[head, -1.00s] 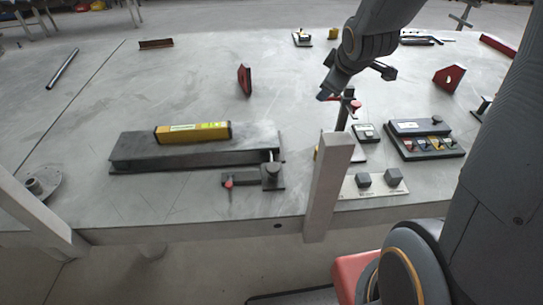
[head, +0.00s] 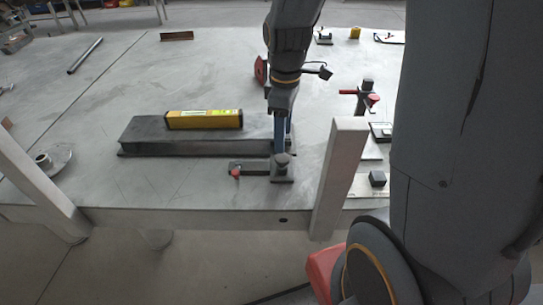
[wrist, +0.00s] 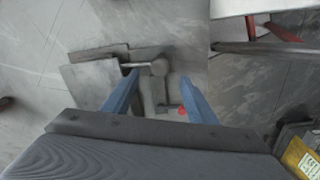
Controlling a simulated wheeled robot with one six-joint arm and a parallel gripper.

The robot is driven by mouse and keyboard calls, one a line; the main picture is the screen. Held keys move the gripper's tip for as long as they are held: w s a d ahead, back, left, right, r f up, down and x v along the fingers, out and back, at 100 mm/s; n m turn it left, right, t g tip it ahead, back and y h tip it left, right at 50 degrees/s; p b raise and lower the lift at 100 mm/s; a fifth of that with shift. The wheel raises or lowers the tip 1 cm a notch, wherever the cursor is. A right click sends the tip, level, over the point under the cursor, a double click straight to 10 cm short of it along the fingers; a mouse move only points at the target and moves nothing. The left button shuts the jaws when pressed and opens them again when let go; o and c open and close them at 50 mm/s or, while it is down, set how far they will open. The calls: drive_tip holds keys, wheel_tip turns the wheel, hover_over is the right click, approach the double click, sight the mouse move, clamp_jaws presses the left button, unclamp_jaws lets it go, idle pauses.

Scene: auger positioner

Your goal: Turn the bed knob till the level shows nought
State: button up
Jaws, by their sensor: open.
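The bed is a dark grey slab (head: 190,147) lying on the table. A yellow level (head: 204,119) rests on top of it; its reading is too small to make out. The grey bed knob (head: 282,158) stands at the bed's front right end. In the wrist view the round knob (wrist: 160,67) lies between and beyond my fingertips, with a rod running left to the bed's end (wrist: 88,82). My gripper (head: 280,147) points down over the knob, open, with blue fingers. I cannot tell whether the fingers touch the knob. The gripper body hides much of the bed in the wrist view.
A red-tipped lever (head: 235,172) is in front of the bed, left of the knob. A post with a red handle (head: 368,98) stands to the right. A pale upright (head: 340,175) rises at the table's front edge.

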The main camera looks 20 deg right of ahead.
sight(282, 157)
drive_tip(key=shift+w+f+p, duration=0.1)
drive_tip(key=shift+f+p, duration=0.35)
drive_tip(key=shift+f, duration=3.15)
